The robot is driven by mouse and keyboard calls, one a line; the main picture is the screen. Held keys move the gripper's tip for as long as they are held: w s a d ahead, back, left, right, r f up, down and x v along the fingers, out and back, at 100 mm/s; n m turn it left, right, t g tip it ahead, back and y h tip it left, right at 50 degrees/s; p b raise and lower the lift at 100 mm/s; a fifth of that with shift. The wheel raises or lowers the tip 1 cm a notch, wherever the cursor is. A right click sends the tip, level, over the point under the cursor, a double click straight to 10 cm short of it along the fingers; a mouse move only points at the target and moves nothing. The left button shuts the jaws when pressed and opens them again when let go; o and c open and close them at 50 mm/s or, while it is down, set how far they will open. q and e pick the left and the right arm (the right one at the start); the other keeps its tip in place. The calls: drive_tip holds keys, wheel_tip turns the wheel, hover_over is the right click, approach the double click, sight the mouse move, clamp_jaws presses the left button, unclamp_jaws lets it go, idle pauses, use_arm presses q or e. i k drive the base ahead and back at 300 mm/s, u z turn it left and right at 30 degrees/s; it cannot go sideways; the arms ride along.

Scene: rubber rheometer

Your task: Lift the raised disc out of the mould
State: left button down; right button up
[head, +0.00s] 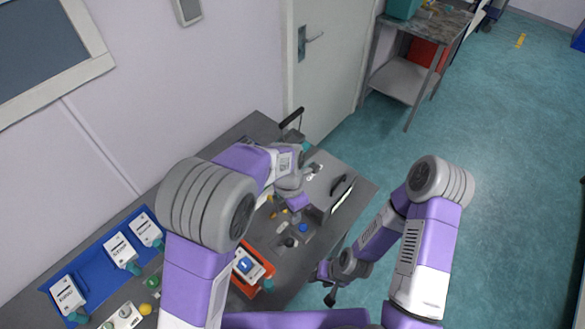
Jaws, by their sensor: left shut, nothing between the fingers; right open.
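My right gripper (330,295) is open and empty, low beside the bench's right edge. I cannot make out the raised disc or the mould at this size; my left arm covers part of this area.
An orange tray (266,283) holding a white card and blue item lies at the bench front. A blue mat (88,262) with several labelled white packets lies at left. A black lever (292,117) rises at the back.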

sight(245, 264)
drive_tip(key=k, duration=1)
